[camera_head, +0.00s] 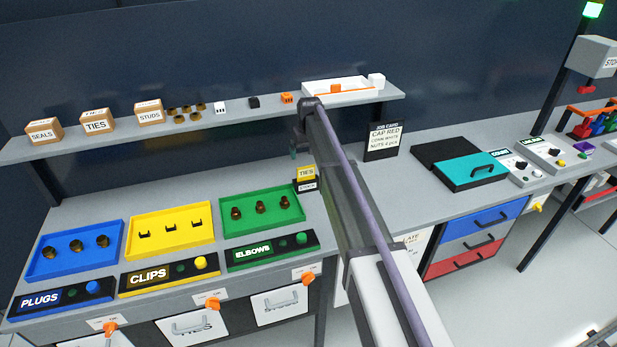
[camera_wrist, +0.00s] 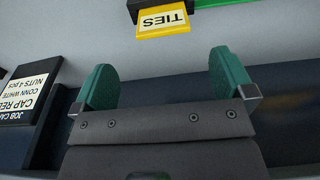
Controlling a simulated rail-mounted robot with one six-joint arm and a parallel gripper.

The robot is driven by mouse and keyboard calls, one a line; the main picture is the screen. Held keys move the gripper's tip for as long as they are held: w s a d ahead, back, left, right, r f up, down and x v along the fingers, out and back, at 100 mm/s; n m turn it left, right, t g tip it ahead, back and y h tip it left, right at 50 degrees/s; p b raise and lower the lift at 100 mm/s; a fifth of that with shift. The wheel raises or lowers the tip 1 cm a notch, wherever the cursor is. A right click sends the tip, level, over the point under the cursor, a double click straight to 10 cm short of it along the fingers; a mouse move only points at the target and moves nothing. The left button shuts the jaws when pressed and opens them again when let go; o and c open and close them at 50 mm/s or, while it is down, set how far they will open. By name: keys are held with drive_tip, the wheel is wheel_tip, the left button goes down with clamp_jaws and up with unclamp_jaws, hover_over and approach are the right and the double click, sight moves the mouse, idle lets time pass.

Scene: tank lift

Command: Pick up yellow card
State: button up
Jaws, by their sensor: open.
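The yellow card (camera_head: 306,174), marked TIES, stands in a small black holder (camera_head: 306,187) on the bench, right of the green tray. In the wrist view the yellow card (camera_wrist: 163,23) shows upside down near the top. My gripper (camera_wrist: 158,75) has its two green fingers spread apart with nothing between them. The card lies beyond the fingertips, roughly in line with the gap and apart from them. In the head view my arm covers most of the gripper (camera_head: 297,150), which is above and behind the card.
A shelf (camera_head: 215,116) with boxes and small parts runs above the bench. A black job card (camera_head: 383,141) stands right of my arm; it also shows in the wrist view (camera_wrist: 27,105). The green tray (camera_head: 262,208) with elbows is left of the card.

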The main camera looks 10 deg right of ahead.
drive_tip(key=b, duration=0.6)
hover_over(306, 175)
drive_tip(key=f, duration=0.6)
drive_tip(key=shift+w+d, duration=0.1)
drive_tip(key=shift+d, duration=0.1)
drive_tip(key=shift+r+p, duration=0.1)
drive_tip(key=shift+p, duration=0.3)
drive_tip(key=f+b, duration=0.5)
drive_tip(key=shift+w+a+f, duration=0.2)
drive_tip(key=shift+w, duration=0.05)
drive_tip(key=shift+r, duration=0.3)
drive_tip(key=c, duration=0.9)
